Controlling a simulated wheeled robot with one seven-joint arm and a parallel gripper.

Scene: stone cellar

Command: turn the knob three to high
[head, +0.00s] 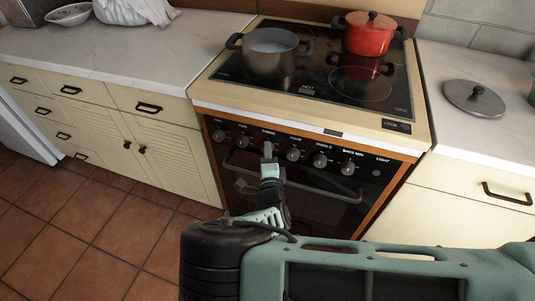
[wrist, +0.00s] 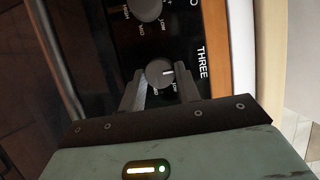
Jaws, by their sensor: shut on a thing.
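Knob three (wrist: 160,73) is a grey round knob on the dark oven panel. My gripper (wrist: 159,83) is shut on this knob, one finger at each side. In the head view my gripper (head: 268,155) reaches the third knob from the left and mostly hides it. The small labels around the knob are partly hidden by the fingers, so I cannot read its exact setting.
Other knobs (head: 320,160) flank it closely in the row. On the glass hob (head: 315,90) stand a grey pot (head: 270,64) and a red lidded pot (head: 369,38). A grey lid (head: 474,99) lies on the right counter. The tiled floor (head: 75,240) at left is clear.

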